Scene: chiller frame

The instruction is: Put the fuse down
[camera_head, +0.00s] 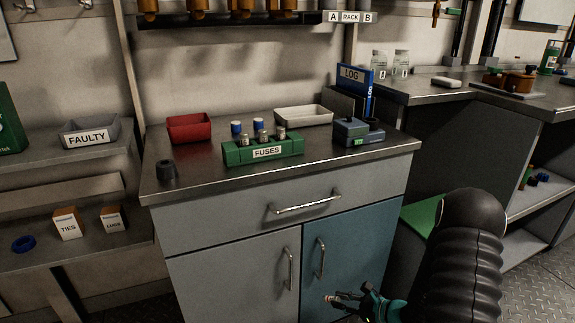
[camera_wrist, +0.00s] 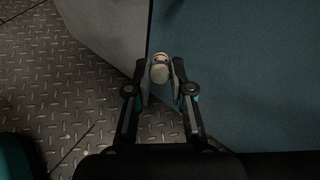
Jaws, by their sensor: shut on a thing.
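A grey bin labelled FAULTY (camera_head: 88,133) sits on the shelf at the left.
On the worktop (camera_head: 215,181) are a red tray (camera_head: 189,128), a white tray (camera_head: 303,115), a blue-grey device (camera_head: 358,132), a LOG binder (camera_head: 355,87) and a dark cup-like object (camera_head: 167,171). Cabinet handles (camera_head: 307,204) stick out in front. The worktop's front strip is mostly clear.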

